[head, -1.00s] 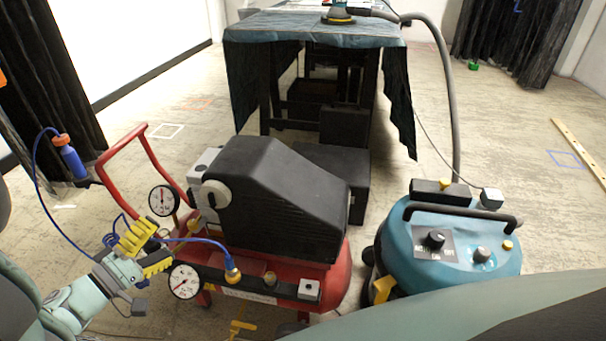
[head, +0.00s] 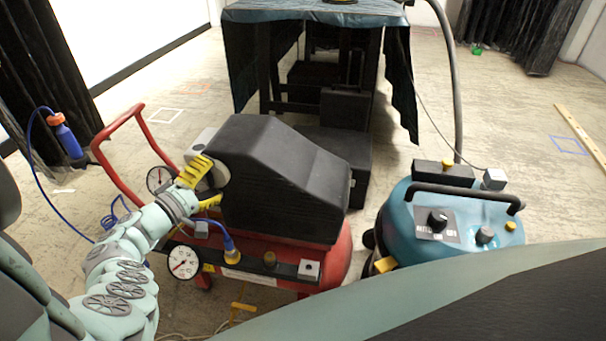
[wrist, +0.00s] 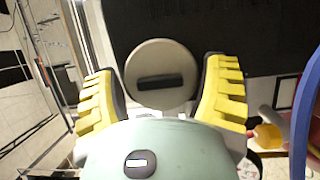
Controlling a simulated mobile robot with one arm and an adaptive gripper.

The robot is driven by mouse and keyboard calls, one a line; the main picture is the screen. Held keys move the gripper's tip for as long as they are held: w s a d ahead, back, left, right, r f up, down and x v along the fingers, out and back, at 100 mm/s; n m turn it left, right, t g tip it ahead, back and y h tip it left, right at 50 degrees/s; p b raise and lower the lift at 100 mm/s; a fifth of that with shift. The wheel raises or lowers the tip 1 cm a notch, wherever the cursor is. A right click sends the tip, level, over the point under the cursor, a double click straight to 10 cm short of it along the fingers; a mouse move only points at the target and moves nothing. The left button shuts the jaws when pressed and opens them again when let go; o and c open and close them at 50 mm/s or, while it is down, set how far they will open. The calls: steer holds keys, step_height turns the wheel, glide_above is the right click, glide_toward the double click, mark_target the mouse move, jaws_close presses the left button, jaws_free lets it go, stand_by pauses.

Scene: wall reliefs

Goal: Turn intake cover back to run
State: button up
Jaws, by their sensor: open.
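In the head view the cover (head: 222,172) is partly hidden by my fingers. My gripper (head: 212,181) is open, with one yellow finger on either side of the disc, as the wrist view of my gripper (wrist: 161,75) shows. I cannot tell whether the fingers touch the rim.
A pressure gauge (head: 184,262) and a blue hose with a brass fitting (head: 231,252) are close below my gripper. The red handle (head: 125,128) rises at left. A teal vacuum (head: 450,235) stands right of the red tank (head: 325,265). A draped table (head: 315,15) is behind.

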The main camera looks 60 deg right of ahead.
steer(key=shift+a, duration=0.1)
steer(key=c, duration=0.8)
steer(key=shift+f, duration=0.1)
steer(key=shift+n, duration=0.3)
steer(key=n+h+b, duration=0.1)
steer(key=n+b, duration=0.1)
steer(key=shift+f+n, duration=0.15)
steer(key=shift+n, duration=0.15)
steer(key=n+t+h, duration=0.1)
steer(key=n, duration=0.2)
steer(key=n+t+b, duration=0.1)
steer(key=n, duration=0.2)
steer(key=shift+h+b, duration=0.3)
steer(key=shift+h, duration=0.1)
steer(key=n+t, duration=0.1)
steer(key=n, duration=0.2)
steer(key=n+t, duration=0.2)
steer(key=n, duration=0.1)
steer(key=shift+h, duration=0.3)
steer(key=shift+r+n+t+p, duration=0.15)
steer(key=shift+n+t, duration=0.4)
steer(key=shift+n, duration=0.65)
steer(key=shift+n+t+p, duration=0.2)
steer(key=shift+n+t, duration=0.4)
steer(key=shift+n, duration=0.6)
steer(key=shift+r+n+t+p, duration=0.15)
steer(key=shift+n+t, duration=0.4)
steer(key=shift+n, duration=0.65)
steer(key=shift+f+y, duration=0.15)
steer(key=shift+y, duration=0.25)
